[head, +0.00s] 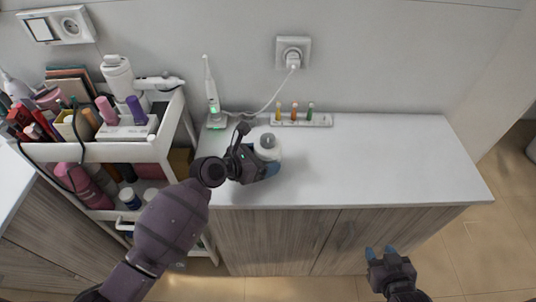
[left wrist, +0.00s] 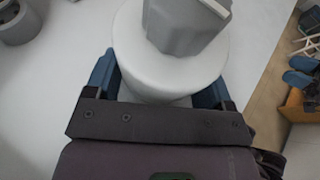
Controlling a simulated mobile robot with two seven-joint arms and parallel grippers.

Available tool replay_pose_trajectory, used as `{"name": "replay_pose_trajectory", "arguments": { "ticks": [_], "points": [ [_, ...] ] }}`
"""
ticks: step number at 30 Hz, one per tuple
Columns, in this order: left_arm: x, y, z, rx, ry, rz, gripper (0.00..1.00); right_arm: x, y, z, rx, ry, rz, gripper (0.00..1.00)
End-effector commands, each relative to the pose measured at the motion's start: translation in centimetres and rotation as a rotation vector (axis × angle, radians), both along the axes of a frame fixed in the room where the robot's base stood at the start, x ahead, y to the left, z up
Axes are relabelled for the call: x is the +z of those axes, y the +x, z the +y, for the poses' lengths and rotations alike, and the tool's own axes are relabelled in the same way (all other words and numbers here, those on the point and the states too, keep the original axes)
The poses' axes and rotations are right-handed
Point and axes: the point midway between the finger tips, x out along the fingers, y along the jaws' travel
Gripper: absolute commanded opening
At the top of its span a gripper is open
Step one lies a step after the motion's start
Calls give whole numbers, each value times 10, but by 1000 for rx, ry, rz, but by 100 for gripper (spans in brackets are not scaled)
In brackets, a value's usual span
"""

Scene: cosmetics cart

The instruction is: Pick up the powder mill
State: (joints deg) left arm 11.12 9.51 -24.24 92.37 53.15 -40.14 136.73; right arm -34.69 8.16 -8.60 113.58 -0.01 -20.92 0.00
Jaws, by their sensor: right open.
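The powder mill, which I take to be the white round body with a grey top (head: 267,149), stands upright on the white counter near its front left part. It also fills the upper middle of the left wrist view (left wrist: 170,62). My left gripper (head: 262,172) is low at the mill, with one blue finger on each side of its body. The frames do not show whether the fingers press on it. My right gripper (head: 381,252) is open and empty, in front of the cabinet and away from the mill.
An electric toothbrush (head: 211,92) stands on its charger behind my left gripper. A white holder (head: 320,121) with several small bottles lies along the wall. A crowded white cart (head: 95,152) stands at the left. The counter's right half (head: 410,160) is clear.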

Motion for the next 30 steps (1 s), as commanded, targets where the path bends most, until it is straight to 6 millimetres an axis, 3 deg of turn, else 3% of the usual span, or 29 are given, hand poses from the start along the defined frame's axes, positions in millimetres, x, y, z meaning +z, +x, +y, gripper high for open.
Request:
{"name": "replay_pose_trajectory", "arguments": {
  "ticks": [1,6,17,23,30],
  "points": [
    [0,0,0,0,0,0,68,0,0,0,0,0,0,43],
    [0,0,0,0,0,0,42,0,0,0,0,0,-1,43],
    [10,0,0,1,-2,-3,42,3,0,0,0,0,-1,43],
    [45,0,-1,-1,-5,-6,42,9,0,0,0,0,1,43],
    [107,0,-1,-1,-4,-6,42,13,-4,-1,-1,0,10,43]
  ]
}}
